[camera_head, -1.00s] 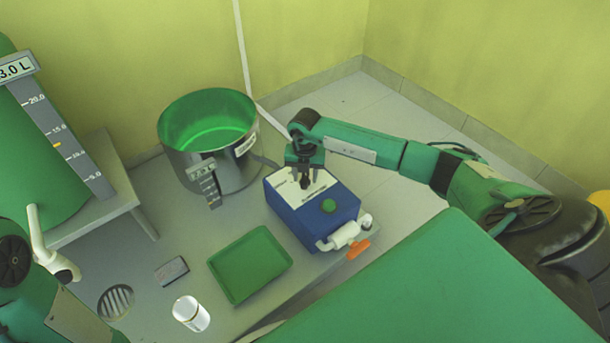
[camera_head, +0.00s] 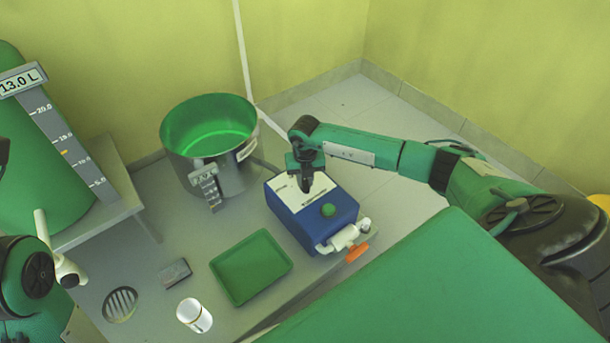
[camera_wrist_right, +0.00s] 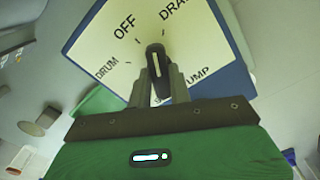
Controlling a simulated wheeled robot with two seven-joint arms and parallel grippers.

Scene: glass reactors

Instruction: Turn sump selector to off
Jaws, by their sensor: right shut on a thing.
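The sump selector is a dark knob (camera_wrist_right: 154,58) with a white pointer line, on the cream label panel (camera_wrist_right: 95,40) of a blue box (camera_head: 290,217). The panel reads DRUM, OFF, DRA..., and a partly covered word ending in UMP. In the right wrist view the line runs nearly straight up, between OFF and DRA...; the exact setting is hard to tell. My right gripper (camera_head: 307,186) is over the box from above, its fingers (camera_wrist_right: 158,84) shut on the knob. My left arm shows at the lower left; its gripper is not in view.
A steel pot (camera_head: 222,172) stands behind left. A green tray (camera_head: 250,266), white cup (camera_head: 194,315) and grey block (camera_head: 174,272) lie in front. A green tank (camera_head: 40,190) is at left.

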